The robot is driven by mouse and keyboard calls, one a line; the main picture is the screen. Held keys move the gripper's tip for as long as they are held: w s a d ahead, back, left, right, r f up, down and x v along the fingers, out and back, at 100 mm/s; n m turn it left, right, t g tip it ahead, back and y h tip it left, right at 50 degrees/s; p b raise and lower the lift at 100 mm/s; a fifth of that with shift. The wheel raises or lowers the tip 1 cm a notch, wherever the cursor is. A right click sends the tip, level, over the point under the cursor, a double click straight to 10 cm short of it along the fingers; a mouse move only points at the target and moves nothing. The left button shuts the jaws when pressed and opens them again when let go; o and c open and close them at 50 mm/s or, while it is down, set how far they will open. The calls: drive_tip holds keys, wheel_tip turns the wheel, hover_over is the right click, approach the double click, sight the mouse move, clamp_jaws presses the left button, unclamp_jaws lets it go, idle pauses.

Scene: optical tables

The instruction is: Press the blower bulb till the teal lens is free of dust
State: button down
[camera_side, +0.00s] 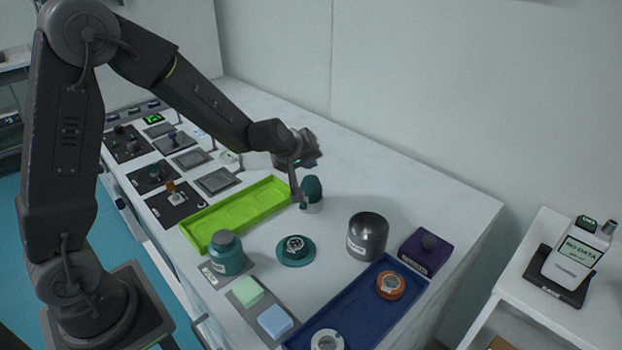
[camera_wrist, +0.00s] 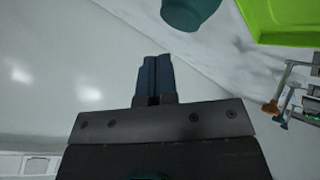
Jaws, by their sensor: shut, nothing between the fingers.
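The blower bulb (camera_side: 314,186) is dark teal and stands upright in a pale holder just right of the green tray. The teal lens (camera_side: 295,247) sits in a round teal mount on the table, nearer the camera than the bulb. Dust on it is too small to tell. My gripper (camera_side: 303,200) points down close beside the bulb's left side; whether it touches is unclear. In the wrist view my gripper (camera_wrist: 154,62) has its fingers together with nothing between them. A teal rounded thing (camera_wrist: 190,10) shows beyond them at the top edge, partly cut off.
The lime green tray (camera_side: 237,213) lies left of the bulb. The table behind the bulb is clear.

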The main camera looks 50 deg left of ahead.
sight(308, 178)
drive_tip(key=shift+f, duration=0.6)
drive_tip(key=shift+f, duration=0.15)
idle(1.6)
drive_tip(key=shift+f, duration=0.25)
drive_tip(key=shift+f, duration=0.9)
idle(1.2)
drive_tip(key=shift+r, duration=1.3)
drive_tip(key=shift+r, duration=2.5)
